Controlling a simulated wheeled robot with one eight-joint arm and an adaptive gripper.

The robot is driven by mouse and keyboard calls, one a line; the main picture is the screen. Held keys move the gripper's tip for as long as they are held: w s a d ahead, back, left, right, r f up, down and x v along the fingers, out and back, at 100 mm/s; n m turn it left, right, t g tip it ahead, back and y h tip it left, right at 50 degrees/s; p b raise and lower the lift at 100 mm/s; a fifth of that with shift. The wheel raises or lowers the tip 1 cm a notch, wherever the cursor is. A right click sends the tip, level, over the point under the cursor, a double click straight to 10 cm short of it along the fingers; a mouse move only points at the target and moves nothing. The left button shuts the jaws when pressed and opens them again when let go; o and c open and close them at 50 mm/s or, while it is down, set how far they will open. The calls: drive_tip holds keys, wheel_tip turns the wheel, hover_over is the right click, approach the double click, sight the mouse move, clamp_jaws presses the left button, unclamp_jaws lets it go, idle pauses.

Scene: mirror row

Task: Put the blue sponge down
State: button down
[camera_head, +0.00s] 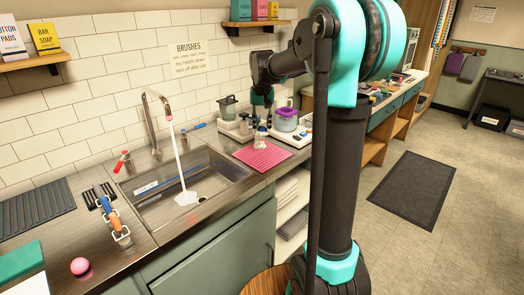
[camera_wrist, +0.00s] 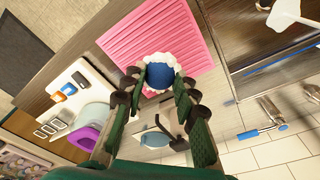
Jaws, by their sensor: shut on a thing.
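The blue sponge (camera_wrist: 160,75) shows in the wrist view as a round blue face with a white fluffy edge, between my fingertips. My gripper (camera_wrist: 157,84) is shut on it. In the head view my gripper (camera_head: 262,117) points down over the counter right of the sink. A small pale, bluish thing (camera_head: 260,138) is below it, at the back part of the pink ribbed mat (camera_head: 264,158). In the wrist view the pink mat (camera_wrist: 135,45) lies behind the sponge. I cannot tell whether the sponge touches the mat.
A steel sink (camera_head: 155,208) with water running from its tap (camera_head: 156,110) is left of the mat. The mat's front part is clear.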

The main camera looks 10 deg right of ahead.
wheel_tip(320, 180, down, 11)
drive_tip(key=shift+r, duration=0.2)
idle(0.3)
drive_tip(key=shift+f, duration=0.1)
drive_tip(key=c, duration=1.2)
unclamp_jaws()
drive_tip(key=r, duration=0.4)
drive_tip(key=s+r, duration=0.1)
drive_tip(key=r, duration=0.7)
drive_tip(key=shift+s+a, duration=0.1)
drive_tip(key=shift+s, duration=0.25)
drive_tip(key=s+d+f+t, duration=0.1)
drive_tip(key=s+f, duration=0.5)
drive_tip(key=s, duration=0.3)
drive_tip(key=s+d+f+n, duration=0.1)
drive_tip(key=s+d+f, duration=0.1)
drive_tip(key=s+f, duration=0.5)
drive_tip(key=s+d+f+t, duration=0.1)
drive_tip(key=s+f, duration=0.6)
drive_tip(key=s, duration=0.5)
drive_tip(key=shift+s+d+n+t, duration=0.15)
drive_tip(key=shift+s+n+t, duration=0.15)
drive_tip(key=shift+n, duration=0.1)
